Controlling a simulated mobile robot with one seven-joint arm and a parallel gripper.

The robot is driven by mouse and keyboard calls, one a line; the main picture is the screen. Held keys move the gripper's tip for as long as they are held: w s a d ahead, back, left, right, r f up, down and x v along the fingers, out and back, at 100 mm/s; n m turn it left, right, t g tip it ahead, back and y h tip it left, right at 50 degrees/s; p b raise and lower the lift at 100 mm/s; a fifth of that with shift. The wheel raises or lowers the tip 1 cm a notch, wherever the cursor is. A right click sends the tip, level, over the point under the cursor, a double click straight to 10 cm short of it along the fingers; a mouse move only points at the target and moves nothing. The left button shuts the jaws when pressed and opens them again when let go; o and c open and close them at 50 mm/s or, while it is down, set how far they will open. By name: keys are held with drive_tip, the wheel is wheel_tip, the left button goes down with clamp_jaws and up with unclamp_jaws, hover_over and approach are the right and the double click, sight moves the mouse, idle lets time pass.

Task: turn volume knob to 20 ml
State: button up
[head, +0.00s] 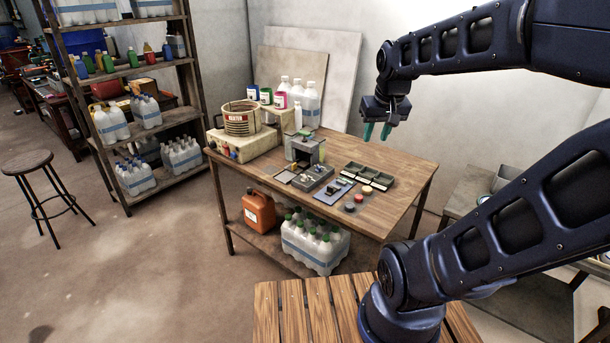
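My gripper (377,131) hangs above the back right part of the wooden table, with its two teal fingers pointing down. The fingers are apart with nothing between them, and they touch nothing. A blue-grey plate (327,196) with a small dark part on it lies near the table's front edge. A grey unit (312,180) with small parts on top lies behind it. A beige box (248,146) with small coloured parts on its front stands at the table's left end. I cannot tell which of these bears the volume knob, and no scale or 20 ml mark is readable.
The wooden table (405,207) also holds a grey stand (305,149), dark trays (370,176), small round pieces (350,207) and bottles (312,100) at the back. A round sieve-like drum (240,118) sits on the beige box. The table's right end is clear.

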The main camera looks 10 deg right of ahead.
drive_tip(key=w+a+f, duration=0.1)
drive_tip(key=w+a, duration=0.1)
drive_tip(key=w, duration=0.6)
drive_tip(key=n+g, duration=0.3)
drive_tip(key=g, duration=0.1)
hover_over(305, 176)
wheel_tip(305, 176, down, 21)
wheel_tip(305, 176, down, 11)
drive_tip(key=shift+r, duration=0.2)
clamp_jaws()
